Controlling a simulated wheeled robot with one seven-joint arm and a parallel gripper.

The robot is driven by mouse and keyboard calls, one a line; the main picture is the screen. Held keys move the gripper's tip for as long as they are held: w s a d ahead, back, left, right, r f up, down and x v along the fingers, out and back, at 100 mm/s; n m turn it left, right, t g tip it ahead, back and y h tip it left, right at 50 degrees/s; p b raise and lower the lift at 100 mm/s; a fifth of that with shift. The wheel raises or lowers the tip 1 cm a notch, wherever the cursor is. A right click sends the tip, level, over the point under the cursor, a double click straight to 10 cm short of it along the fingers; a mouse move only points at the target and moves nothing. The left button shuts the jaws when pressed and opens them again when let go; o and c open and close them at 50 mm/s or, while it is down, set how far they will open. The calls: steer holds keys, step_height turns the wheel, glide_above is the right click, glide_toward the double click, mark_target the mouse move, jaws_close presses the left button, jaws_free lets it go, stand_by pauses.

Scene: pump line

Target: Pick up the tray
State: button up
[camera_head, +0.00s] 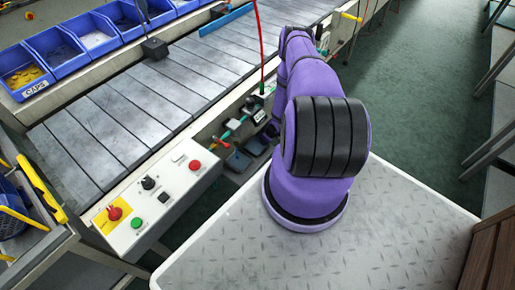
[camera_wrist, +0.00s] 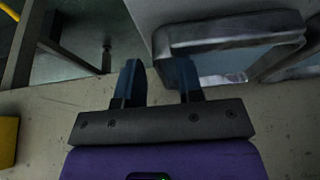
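I cannot make out with certainty which thing is the tray. In the wrist view, my gripper (camera_wrist: 156,76) points forward with its two dark blue fingers apart and nothing between them. A grey metal-rimmed frame (camera_wrist: 232,32) stands just ahead and to the right of the fingers, with a pale bluish surface inside; I cannot tell if it is a tray. In the head view my purple arm reaches away over the conveyor's side, and the gripper is hidden behind it.
A slatted conveyor (camera_head: 115,122) runs along the left, with blue bins (camera_head: 57,50) behind it. A control panel (camera_head: 152,205) with red and green buttons sits at its near end. The wrist view shows a dark metal frame (camera_wrist: 45,50) and a yellow block (camera_wrist: 8,140).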

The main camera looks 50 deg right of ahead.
jaws_close()
steer(key=shift+r, duration=0.1)
